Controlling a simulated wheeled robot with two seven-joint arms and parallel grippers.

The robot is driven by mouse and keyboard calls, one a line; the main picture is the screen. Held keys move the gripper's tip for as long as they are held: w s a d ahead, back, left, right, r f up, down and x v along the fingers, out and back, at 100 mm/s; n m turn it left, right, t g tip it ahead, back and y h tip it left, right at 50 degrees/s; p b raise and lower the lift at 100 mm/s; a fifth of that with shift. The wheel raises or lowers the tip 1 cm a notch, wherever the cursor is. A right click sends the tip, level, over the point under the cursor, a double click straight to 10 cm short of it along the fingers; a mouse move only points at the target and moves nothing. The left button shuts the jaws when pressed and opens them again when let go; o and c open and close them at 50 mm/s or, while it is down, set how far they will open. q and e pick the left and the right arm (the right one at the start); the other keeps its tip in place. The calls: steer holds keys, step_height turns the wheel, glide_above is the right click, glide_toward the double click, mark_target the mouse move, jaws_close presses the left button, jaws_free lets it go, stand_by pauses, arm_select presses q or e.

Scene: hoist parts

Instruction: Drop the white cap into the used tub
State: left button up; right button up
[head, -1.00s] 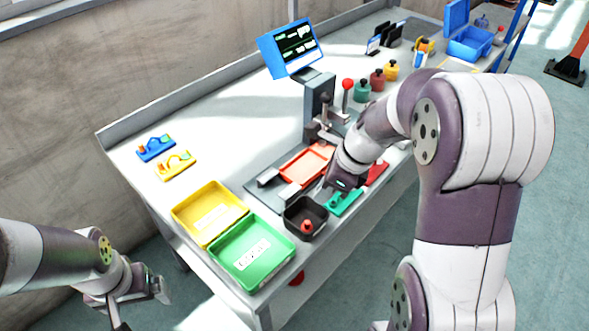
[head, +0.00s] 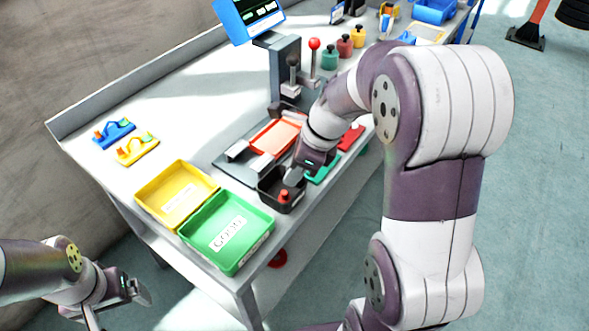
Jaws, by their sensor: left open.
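A small dark tub (head: 264,196) stands at the bench's front edge, right of the green tray. It holds a red piece (head: 284,196); I take it as the used tub, though no label shows. My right gripper (head: 294,178) points down at the tub's back right part, its grey finger at or over the rim. Its grip is largely hidden, so I cannot tell whether it holds anything. I cannot make out the white cap for sure. My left gripper (head: 118,306) is open and empty, low at the left, off the bench.
A green tray (head: 268,224) marked GOOD and a yellow tray (head: 139,198) stand left of the tub. A red tray (head: 270,138) and a press with a red-knobbed lever (head: 314,44) stand behind. A green piece (head: 326,170) lies to the right.

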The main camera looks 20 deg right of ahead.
steer(key=o, duration=0.4)
steer(key=shift+c, duration=0.2)
steer(key=p+v, duration=0.7)
steer(key=v, duration=0.5)
steer(key=shift+s+d+r, duration=0.15)
steer(key=shift+r, duration=0.15)
